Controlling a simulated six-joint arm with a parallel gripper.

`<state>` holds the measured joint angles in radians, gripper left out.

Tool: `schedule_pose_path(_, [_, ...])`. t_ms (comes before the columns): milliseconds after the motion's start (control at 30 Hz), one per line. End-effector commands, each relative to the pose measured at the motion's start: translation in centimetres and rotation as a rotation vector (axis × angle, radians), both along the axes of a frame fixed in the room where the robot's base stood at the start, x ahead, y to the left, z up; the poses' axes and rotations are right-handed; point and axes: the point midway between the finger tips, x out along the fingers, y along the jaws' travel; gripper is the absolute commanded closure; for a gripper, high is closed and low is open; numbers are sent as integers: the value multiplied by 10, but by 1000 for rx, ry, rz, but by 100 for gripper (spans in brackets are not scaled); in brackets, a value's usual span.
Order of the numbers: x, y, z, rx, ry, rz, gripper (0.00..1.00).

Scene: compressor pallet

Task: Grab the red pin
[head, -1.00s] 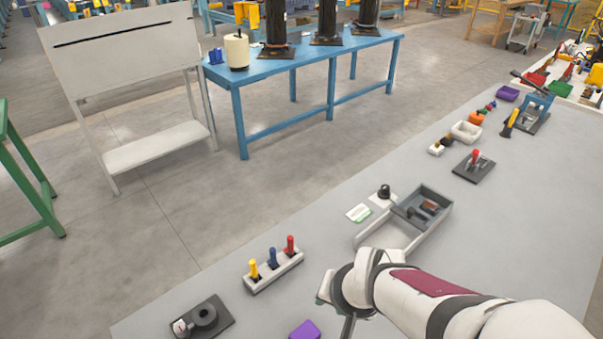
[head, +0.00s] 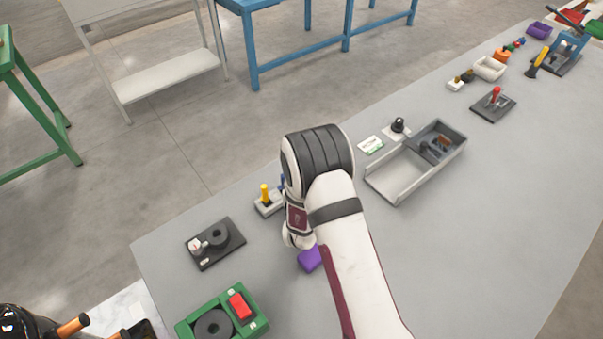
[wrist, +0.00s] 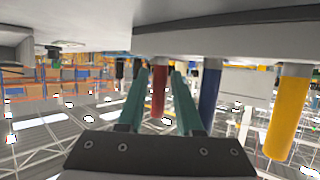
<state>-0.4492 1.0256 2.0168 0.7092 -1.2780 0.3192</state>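The red pin (wrist: 158,92) shows in the wrist view, which appears upside down, so the pin hangs from the grey holder (wrist: 225,43). My gripper (wrist: 160,72) is open, its two green fingers either side of the red pin with gaps showing. Whether the pin is fully between the fingertips or just beyond them, I cannot tell. The blue pin (wrist: 209,92) is close beside one finger, and the yellow pin (wrist: 289,115) is farther right. In the head view my arm hides the red pin and the fingers; the yellow pin (head: 264,194) and part of the holder (head: 266,208) show.
A purple block (head: 311,258) lies near my wrist. A black fixture (head: 214,242) and a green fixture with a red button (head: 240,306) are at the lower left. A grey tray (head: 395,180) stands right of my arm.

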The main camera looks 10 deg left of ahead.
Motion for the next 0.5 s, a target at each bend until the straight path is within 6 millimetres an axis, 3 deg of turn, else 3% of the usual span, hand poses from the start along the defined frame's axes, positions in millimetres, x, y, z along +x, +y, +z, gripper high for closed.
schedule_pose_path(200, [3,0,-1,-1,1,0,66])
schedule_pose_path(400, [3,0,-1,-1,1,0,100])
schedule_pose_path(500, [2,0,-1,-1,1,0,100])
